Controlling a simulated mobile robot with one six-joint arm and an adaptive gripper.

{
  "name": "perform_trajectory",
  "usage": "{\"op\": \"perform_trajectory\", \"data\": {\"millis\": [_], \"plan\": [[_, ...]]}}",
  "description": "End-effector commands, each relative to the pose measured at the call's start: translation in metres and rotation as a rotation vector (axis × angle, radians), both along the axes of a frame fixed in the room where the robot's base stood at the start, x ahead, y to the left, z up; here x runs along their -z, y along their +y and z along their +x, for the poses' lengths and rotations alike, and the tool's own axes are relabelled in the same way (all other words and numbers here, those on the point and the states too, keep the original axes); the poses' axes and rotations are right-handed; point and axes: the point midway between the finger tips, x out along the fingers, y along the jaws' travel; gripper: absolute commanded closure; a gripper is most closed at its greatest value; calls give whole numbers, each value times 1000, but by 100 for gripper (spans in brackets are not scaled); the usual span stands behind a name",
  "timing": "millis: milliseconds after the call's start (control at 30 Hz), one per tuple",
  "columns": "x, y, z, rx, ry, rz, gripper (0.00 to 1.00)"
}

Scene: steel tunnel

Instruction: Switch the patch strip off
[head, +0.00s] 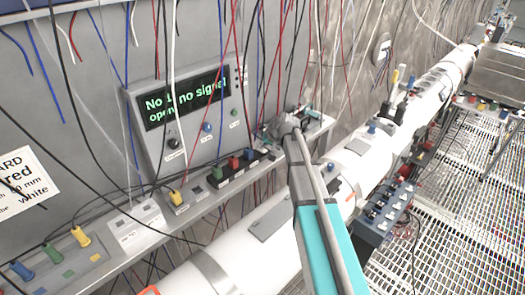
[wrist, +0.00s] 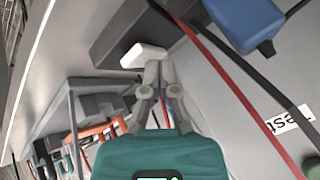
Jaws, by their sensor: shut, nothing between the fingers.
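In the head view, a dark strip (head: 259,160) with green, red and blue plugs lies on the grey ledge below the display unit. It looks like the patch strip. My gripper (head: 284,130) is at the ledge, just beyond the strip's right end. In the wrist view, my gripper (wrist: 159,66) is shut and empty. Its fingertips are at the edge of a white rocker-like button (wrist: 145,55) on a dark block (wrist: 120,38). I cannot tell whether they touch, or which way the button is tilted.
The display unit (head: 190,110) reads "No 1 no signal" and "open". Many loose wires hang in front of the wall and ledge. In the wrist view, a blue part (wrist: 245,22) and red and black cables are close on the right. A white pipe (head: 245,240) runs below the ledge.

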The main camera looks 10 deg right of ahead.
Motion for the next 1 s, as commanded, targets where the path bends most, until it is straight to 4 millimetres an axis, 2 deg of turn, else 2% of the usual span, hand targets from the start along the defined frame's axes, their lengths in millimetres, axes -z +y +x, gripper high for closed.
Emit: {"op": "perform_trajectory", "data": {"millis": [667,1000], "plan": [[4,0,-2,-3,4,-1,100],[-5,2,0,-3,3,-1,100]]}}
